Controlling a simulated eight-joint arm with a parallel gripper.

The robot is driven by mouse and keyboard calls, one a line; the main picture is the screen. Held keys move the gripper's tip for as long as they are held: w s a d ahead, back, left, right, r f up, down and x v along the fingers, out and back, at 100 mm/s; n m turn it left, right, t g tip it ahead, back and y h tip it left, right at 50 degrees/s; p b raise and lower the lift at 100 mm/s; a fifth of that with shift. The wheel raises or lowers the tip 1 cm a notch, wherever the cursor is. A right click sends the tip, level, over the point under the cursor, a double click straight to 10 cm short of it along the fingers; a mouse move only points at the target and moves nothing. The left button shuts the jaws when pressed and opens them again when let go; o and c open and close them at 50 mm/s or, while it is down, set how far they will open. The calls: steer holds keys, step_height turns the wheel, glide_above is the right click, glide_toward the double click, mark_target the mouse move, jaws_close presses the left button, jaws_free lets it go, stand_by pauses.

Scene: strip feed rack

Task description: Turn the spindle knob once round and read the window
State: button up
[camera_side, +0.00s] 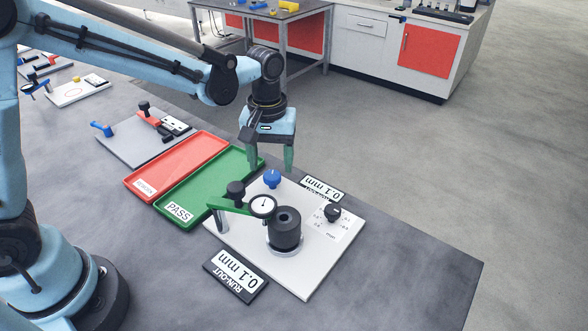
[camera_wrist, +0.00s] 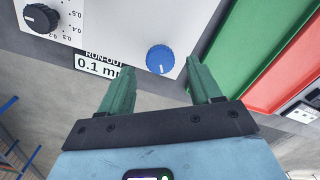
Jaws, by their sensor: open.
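The blue knob (camera_side: 272,179), which looks like the spindle knob, stands at the back edge of a white plate (camera_side: 303,282). It also shows in the wrist view (camera_wrist: 160,58). My gripper (camera_side: 270,168) is open, pointing down, its green fingers near the knob; in the wrist view the fingertips (camera_wrist: 160,78) lie either side of and short of it, with nothing held. Whether they touch it cannot be told. A black cylinder (camera_side: 287,226) sits on a metal ring on the plate. A round dial (camera_side: 262,206) on a green arm is beside it; its reading is too small to tell.
A black selector knob (camera_side: 332,212) with a printed scale is at the plate's right. Labels reading 0.1 mm stand in front (camera_side: 235,277) and behind (camera_side: 322,188). A green PASS tray (camera_side: 163,217) and a red tray (camera_side: 133,189) lie left. The table's front right is clear.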

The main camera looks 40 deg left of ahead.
mark_target(268, 176)
step_height(268, 176, up, 9)
stand_by(0.4)
steer(key=shift+r, duration=0.15)
steer(key=s+a+f+m+t, duration=0.1)
steer(key=s+a+m+t, duration=0.5)
steer(key=s, duration=0.5)
steer(key=shift+s+a+f+t, duration=0.2)
steer(key=shift+a+f+t, duration=0.15)
steer(key=shift+a+t, duration=0.25)
stand_by(2.0)
